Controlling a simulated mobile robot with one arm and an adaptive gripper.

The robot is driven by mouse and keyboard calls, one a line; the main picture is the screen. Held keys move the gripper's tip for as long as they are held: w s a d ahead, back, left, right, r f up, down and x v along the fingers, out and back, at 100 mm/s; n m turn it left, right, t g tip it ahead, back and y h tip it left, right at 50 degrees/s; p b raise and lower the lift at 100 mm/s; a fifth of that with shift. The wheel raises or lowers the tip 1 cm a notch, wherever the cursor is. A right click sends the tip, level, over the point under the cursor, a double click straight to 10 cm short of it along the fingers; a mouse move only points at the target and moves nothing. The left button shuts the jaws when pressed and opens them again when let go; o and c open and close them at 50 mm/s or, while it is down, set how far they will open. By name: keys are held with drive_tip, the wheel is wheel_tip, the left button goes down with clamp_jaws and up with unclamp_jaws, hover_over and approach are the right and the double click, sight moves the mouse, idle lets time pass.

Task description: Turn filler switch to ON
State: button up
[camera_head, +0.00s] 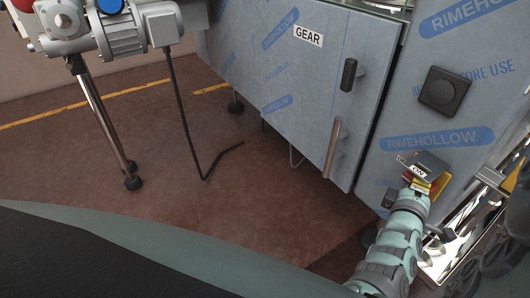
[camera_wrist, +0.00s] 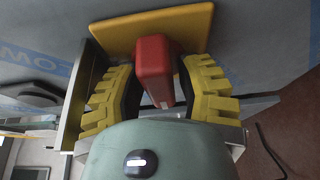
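The filler switch is a red handle (camera_wrist: 154,68) on a yellow plate (camera_wrist: 110,35) in the wrist view. In the head view, its yellow plate (camera_head: 441,184) shows at the lower right, on the film-wrapped cabinet front. My gripper (camera_wrist: 156,82) has yellow ribbed fingers, one on each side of the red handle. The fingers stand apart, with narrow gaps seeming to remain beside the handle; firm contact cannot be made out. In the head view my gripper (camera_head: 418,184) is at the switch, below a dark grey cover with an ON label (camera_head: 417,171). The cover partly hides the handle.
A black square knob (camera_head: 443,91) is above the switch. The GEAR door (camera_head: 290,75) with its bar handle (camera_head: 332,148) is to the left. A shiny metal frame (camera_head: 470,235) stands close on the right. A motor on legs (camera_head: 105,30) is at the upper left.

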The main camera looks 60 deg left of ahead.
clamp_jaws()
drive_tip(key=shift+s+f+m+b, duration=0.1)
drive_tip(key=shift+f+m+b, duration=0.1)
drive_tip(key=shift+m+b, duration=0.1)
drive_tip(key=m+t+b, duration=0.1)
drive_tip(key=m+b, duration=0.1)
drive_tip(key=shift+f+m, duration=0.15)
drive_tip(key=shift+m, duration=0.15)
drive_tip(key=m+t+b, duration=0.1)
drive_tip(key=m+b, duration=0.1)
drive_tip(key=m, duration=0.1)
drive_tip(key=shift+m+t+b, duration=0.3)
drive_tip(key=shift+m+t, duration=0.1)
drive_tip(key=m+t+h+b, duration=0.1)
drive_tip(key=m, duration=0.2)
drive_tip(key=m+t+h, duration=0.1)
drive_tip(key=m+h, duration=0.1)
drive_tip(key=m, duration=0.2)
drive_tip(key=shift+b, duration=0.35)
drive_tip(key=m+h, duration=0.2)
drive_tip(key=m, duration=0.2)
drive_tip(key=m+h, duration=0.1)
drive_tip(key=m, duration=0.3)
drive_tip(key=shift+r+t+h, duration=0.2)
drive_tip(key=shift+t+h, duration=0.2)
drive_tip(key=shift+m, duration=0.4)
